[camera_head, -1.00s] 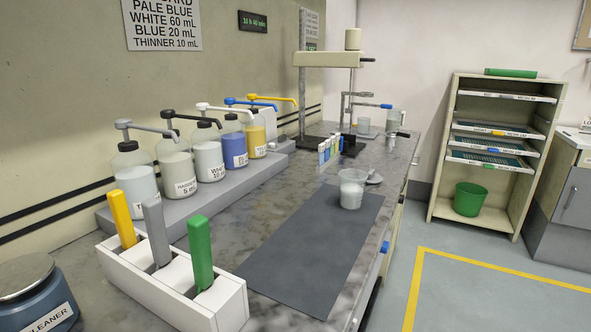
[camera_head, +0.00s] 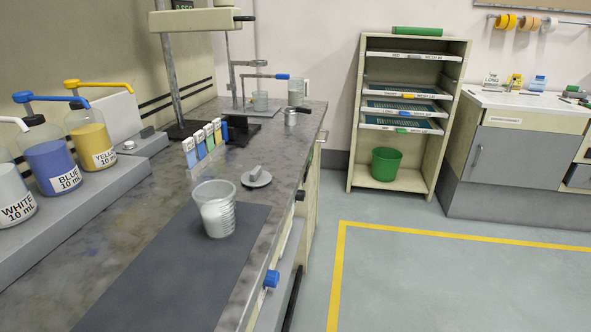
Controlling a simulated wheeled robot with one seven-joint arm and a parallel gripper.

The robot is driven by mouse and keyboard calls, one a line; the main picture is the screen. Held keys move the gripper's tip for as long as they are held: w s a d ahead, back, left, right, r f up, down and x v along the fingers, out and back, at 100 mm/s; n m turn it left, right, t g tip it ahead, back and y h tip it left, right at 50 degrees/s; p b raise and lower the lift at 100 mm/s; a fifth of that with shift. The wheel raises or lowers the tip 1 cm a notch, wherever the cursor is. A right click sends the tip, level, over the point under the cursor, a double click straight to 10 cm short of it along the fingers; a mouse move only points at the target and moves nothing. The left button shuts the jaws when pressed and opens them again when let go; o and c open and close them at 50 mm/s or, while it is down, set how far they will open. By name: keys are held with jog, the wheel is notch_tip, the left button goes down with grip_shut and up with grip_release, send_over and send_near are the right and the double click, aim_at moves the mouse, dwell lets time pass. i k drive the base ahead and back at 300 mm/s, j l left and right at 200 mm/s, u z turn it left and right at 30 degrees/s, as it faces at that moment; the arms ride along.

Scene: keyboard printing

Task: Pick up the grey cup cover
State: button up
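The grey cup cover (camera_head: 256,178) is a small round disc with an upright grip on top. It lies flat on the marbled counter (camera_head: 160,208), just beyond the dark mat and near the counter's right edge. A clear cup (camera_head: 216,208) with white contents stands upright and uncovered on the dark mat (camera_head: 150,275), nearer and to the left of the cover. The cup and cover are apart. My gripper is not in view.
Several small coloured-top packs (camera_head: 205,142) stand behind the cover, left of it. Pump bottles (camera_head: 92,138) line the left ledge. A blue knob (camera_head: 271,278) sticks out at the counter's front edge. Open floor (camera_head: 400,285) lies right, before a shelf rack (camera_head: 405,110) holding a green bin.

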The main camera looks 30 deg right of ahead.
aim_at(256, 179)
jog(key=u, duration=0.35)
jog(key=i+l+u, duration=0.1)
jog(key=l+u, duration=0.15)
jog(key=u, duration=0.2)
jog(key=i+l+u, duration=0.1)
jog(key=l+u, duration=0.2)
jog(key=u, duration=0.15)
jog(key=l+u, duration=0.4)
jog(key=j, duration=0.1)
